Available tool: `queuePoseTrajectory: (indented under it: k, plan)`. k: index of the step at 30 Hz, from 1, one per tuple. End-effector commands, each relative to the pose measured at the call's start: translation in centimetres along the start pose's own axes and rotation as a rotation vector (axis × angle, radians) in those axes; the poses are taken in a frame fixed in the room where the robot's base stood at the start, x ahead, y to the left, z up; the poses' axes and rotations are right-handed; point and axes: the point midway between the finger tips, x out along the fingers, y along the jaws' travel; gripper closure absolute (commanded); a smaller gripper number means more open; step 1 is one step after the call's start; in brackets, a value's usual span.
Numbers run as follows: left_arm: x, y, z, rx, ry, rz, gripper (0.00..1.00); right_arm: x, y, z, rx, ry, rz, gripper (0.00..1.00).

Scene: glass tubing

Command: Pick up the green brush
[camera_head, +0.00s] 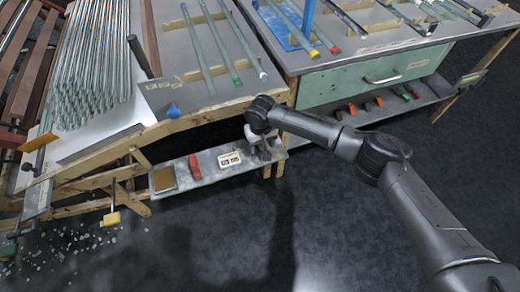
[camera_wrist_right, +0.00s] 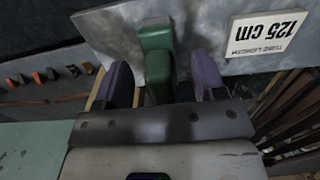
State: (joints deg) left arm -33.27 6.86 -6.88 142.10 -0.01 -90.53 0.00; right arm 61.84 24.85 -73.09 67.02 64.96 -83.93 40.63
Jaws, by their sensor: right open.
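The green brush (camera_wrist_right: 157,42) lies on a grey metal shelf (camera_wrist_right: 110,22) in the right wrist view, with its green handle pointing toward my gripper. My right gripper (camera_wrist_right: 160,80) is open, with one purple-grey finger on each side of the green handle. I cannot tell whether either finger touches it. In the head view my right gripper (camera_head: 262,143) is at the right end of the low shelf (camera_head: 222,170) under the bench, and it mostly hides the brush there. My left gripper is not in view.
A red-handled tool (camera_head: 195,167), a "125 cm" label (camera_head: 229,160) and a yellowish block (camera_head: 164,180) are on the low shelf. The wooden-edged bench (camera_head: 190,95) is just above it. A green drawer cabinet (camera_head: 375,82) stands to the right.

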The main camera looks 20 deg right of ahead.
Motion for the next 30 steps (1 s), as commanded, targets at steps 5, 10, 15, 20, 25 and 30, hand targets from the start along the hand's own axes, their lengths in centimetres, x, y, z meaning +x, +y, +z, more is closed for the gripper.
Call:
queuePoseTrajectory:
  k: [5, 10, 15, 20, 25, 30]
  plan:
    - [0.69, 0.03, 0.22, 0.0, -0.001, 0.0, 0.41, 1.01, -0.01, 0.0, 0.0, 0.0, -0.001, 0.36]
    - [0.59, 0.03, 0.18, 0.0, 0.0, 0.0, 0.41, 0.92, -0.02, 0.01, 0.0, 0.0, -0.001, 0.38]
    - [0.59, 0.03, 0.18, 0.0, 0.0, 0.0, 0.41, 0.93, -0.01, 0.02, 0.0, 0.0, 0.0, 0.54]
    - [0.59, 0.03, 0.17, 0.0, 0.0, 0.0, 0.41, 0.94, -0.01, 0.02, 0.0, 0.0, 0.0, 0.7]
    - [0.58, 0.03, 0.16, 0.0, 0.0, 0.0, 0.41, 0.94, 0.0, 0.02, 0.0, 0.0, 0.0, 0.86]
    - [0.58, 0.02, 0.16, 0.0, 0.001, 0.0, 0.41, 0.92, 0.0, 0.01, 0.0, 0.0, 0.0, 0.95]
